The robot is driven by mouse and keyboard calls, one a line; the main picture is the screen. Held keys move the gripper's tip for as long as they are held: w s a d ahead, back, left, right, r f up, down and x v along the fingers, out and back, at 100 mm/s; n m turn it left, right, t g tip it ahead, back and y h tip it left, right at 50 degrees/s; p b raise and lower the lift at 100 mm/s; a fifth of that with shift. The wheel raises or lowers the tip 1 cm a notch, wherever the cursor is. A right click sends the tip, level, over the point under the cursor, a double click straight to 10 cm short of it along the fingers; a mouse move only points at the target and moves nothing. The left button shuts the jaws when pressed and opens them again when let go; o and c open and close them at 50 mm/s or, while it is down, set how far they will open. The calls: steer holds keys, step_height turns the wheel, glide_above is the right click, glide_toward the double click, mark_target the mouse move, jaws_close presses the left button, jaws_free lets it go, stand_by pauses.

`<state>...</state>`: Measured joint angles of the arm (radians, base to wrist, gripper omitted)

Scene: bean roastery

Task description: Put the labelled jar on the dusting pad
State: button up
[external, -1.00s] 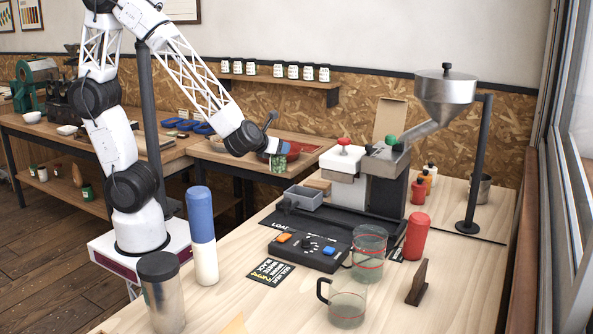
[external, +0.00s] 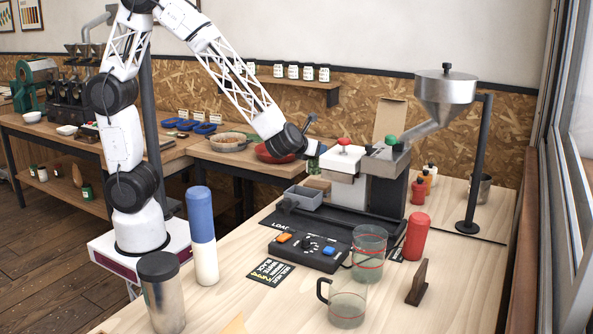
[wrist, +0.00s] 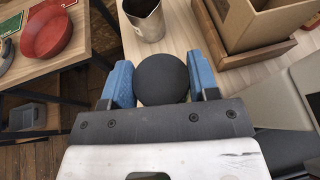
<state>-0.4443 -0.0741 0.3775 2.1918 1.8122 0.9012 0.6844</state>
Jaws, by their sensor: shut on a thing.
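My gripper (external: 318,151) is shut on a jar (external: 313,168), held in the air behind the white block with the red knob. The jar's greenish side shows a little in the external view; the rest is hidden by the gripper and the machine. In the wrist view, the jar's round black lid (wrist: 161,79) sits between the blue fingers of my gripper (wrist: 161,85). Its label cannot be read. I cannot make out which surface is the dusting pad.
A metal cup (wrist: 145,20) and a cardboard box (wrist: 258,22) stand ahead of the gripper in the wrist view. A red bowl (wrist: 47,32) is at left. The hopper machine (external: 445,95) rises at right. Glass jugs (external: 347,305) stand at the front.

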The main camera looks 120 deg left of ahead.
steer(key=shift+w+a, duration=0.35)
steer(key=shift+w, duration=0.1)
steer(key=shift+f, duration=0.15)
steer(key=shift+f, duration=1.65)
steer(key=shift+f, duration=0.15)
steer(key=o, duration=1)
steer(key=shift+d+r, duration=0.1)
steer(key=shift+r, duration=0.1)
steer(key=shift+v, duration=5.9)
